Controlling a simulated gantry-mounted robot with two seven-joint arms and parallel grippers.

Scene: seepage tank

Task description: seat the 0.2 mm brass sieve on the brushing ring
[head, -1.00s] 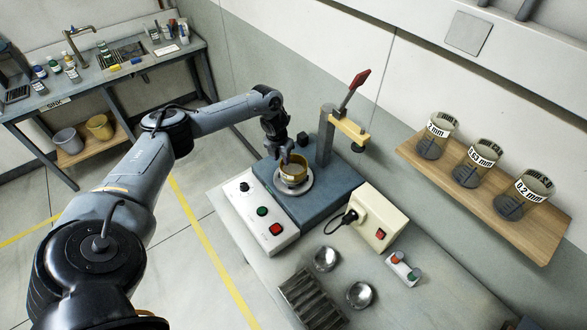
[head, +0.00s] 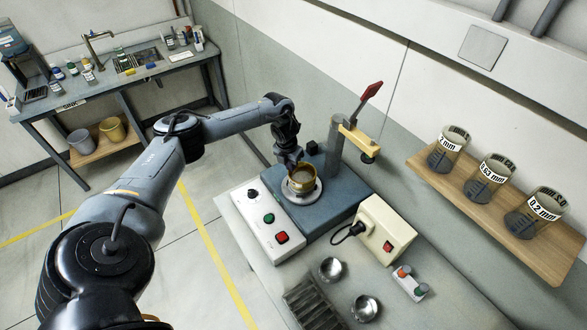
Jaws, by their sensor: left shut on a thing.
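A small brass-coloured round sieve or cup (head: 301,180) sits at the pale round ring (head: 317,193) on the blue-grey bench machine. No size mark can be read on it. My left gripper (head: 293,163) reaches in from the left and is shut at its rear left rim. Whether the sieve rests fully on the ring or is slightly raised cannot be told. A container labelled 0.2 mm (head: 535,212) stands at the near end of the wooden shelf at the right. My right gripper is not in view.
A post with a red-handled lever (head: 370,92) and yellow arm rises just right of the ring. A white control panel (head: 266,217) and a cream box (head: 386,230) flank the machine. Two metal bowls (head: 331,268) lie in front. Containers marked 2 mm and 0.63 mm share the shelf (head: 440,183).

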